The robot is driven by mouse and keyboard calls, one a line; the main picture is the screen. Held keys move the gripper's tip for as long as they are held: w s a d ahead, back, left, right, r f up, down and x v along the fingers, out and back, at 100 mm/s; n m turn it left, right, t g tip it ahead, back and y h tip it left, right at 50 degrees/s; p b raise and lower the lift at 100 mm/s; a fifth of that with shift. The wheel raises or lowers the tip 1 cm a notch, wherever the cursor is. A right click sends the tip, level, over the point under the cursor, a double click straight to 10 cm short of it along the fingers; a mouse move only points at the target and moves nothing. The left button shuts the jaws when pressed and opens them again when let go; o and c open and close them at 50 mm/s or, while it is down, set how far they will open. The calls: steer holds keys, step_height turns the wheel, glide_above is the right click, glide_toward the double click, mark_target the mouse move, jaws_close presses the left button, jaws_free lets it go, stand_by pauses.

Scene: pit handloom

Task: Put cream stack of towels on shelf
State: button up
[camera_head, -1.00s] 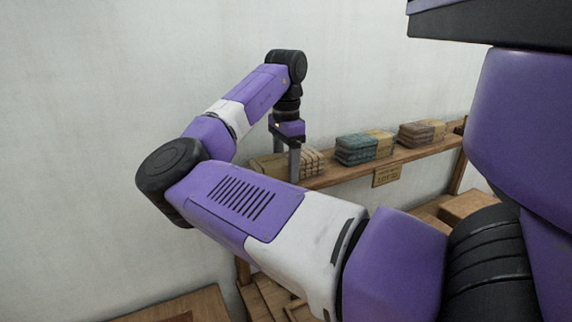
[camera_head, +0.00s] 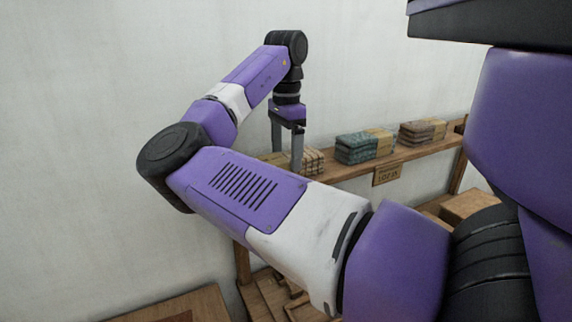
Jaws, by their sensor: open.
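A cream stack of towels (camera_head: 314,161) lies on the wooden shelf (camera_head: 340,173) at its left end. My forearm hides part of the shelf below it. My gripper (camera_head: 287,160) points down at the left part of this stack, with its two fingers apart. The fingers hide some of the stack, and I cannot tell whether they touch it.
A teal stack with a tan part (camera_head: 364,146) and a brown stack (camera_head: 422,131) stand further right on the shelf. A small sign (camera_head: 387,175) hangs on the shelf front. A wooden box (camera_head: 468,207) is below at right. The pale wall is behind.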

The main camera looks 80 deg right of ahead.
mark_target(286, 156)
step_height(286, 156, up, 9)
steer(key=shift+f, duration=0.15)
stand_by(0.7)
